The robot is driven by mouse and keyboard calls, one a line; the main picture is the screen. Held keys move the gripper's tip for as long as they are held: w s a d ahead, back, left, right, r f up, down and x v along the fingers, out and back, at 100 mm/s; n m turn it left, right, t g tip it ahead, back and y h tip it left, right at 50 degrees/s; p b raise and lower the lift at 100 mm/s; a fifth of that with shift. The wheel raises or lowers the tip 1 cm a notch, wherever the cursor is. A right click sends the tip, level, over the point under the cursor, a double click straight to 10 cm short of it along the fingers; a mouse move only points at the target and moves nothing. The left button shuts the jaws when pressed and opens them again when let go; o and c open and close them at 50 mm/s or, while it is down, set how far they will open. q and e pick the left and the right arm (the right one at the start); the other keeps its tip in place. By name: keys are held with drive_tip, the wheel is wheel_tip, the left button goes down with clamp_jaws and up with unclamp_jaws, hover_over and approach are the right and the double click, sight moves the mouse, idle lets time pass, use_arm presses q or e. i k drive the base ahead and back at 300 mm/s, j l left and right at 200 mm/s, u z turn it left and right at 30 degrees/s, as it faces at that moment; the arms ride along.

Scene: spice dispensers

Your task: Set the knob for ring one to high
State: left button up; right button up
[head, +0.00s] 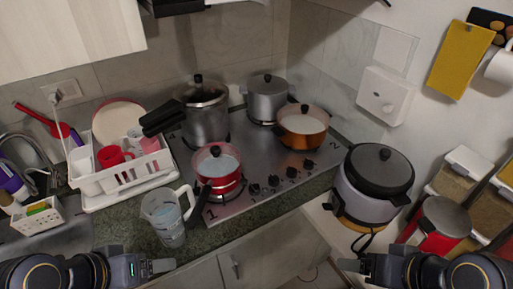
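The steel cooktop (238,205) stands in the counter corner. A printed 1 shows at its front left corner, near the red pot (219,166) with a glass lid. Several black knobs run in a row along the front edge: the leftmost knob (254,188), a second (273,180), a third (291,172) and the rightmost (308,163). Their settings are too small to read. My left gripper (165,265) is at the bottom left, and my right gripper (348,265) at the bottom right. Both are apart from the knobs; finger openings are unclear.
A measuring jug (165,215) stands at the counter edge, left of the cooktop. The red pot's black handle reaches toward the front. An orange pot (303,125), steel pot (267,100) and pressure cooker (205,110) stand behind. A rice cooker (372,190) is at right.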

sight(254, 188)
drive_tip(key=j+z, duration=0.1)
drive_tip(key=z, duration=0.3)
drive_tip(key=j+z, duration=0.15)
drive_tip(key=z, duration=0.3)
drive_tip(key=i+j+z, duration=0.2)
drive_tip(key=z, duration=0.2)
